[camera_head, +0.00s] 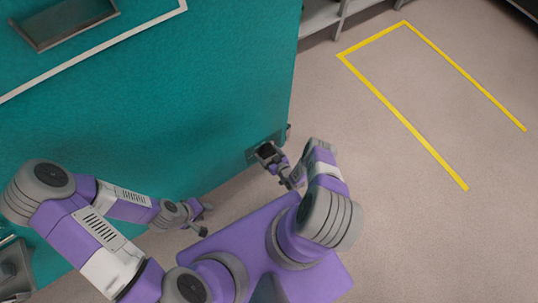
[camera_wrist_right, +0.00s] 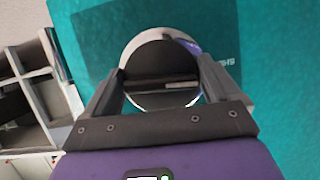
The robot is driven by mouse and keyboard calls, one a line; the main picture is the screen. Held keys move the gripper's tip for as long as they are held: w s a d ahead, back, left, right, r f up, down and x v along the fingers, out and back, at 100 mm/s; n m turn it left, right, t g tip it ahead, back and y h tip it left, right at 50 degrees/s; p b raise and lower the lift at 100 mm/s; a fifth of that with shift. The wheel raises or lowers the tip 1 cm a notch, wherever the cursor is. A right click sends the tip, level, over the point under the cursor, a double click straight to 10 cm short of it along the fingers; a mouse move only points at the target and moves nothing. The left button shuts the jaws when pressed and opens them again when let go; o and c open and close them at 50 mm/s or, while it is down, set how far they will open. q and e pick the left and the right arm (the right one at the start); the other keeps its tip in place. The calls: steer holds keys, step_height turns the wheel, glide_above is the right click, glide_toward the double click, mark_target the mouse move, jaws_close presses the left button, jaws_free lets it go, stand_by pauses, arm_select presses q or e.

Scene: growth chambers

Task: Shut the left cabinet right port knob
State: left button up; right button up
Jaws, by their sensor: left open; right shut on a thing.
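The teal cabinet (camera_head: 190,90) fills the left of the head view, and its face also fills the right of the right wrist view (camera_wrist_right: 275,70). The round grey port knob (camera_wrist_right: 158,46) with a shiny rim sits against this face in the right wrist view. My right gripper (camera_wrist_right: 162,78) has a finger on each side of the knob and is shut on it. In the head view my right gripper (camera_head: 268,154) is at the cabinet's lower right corner, where it hides the knob. My left gripper (camera_head: 206,219) is open and empty, low beside the cabinet.
A grey recessed tray or handle (camera_head: 65,22) is on the cabinet at upper left. Grey shelving (camera_head: 325,14) stands behind; open shelves (camera_wrist_right: 35,90) show left in the wrist view. A yellow floor outline (camera_head: 405,105) lies on clear floor at right.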

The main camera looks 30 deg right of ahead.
stand_by(0.4)
steer(key=o, duration=0.8)
steer(key=shift+c, duration=0.2)
arm_select(q)
steer(key=shift+r, duration=0.15)
arm_select(e)
steer(key=shift+s, duration=0.1)
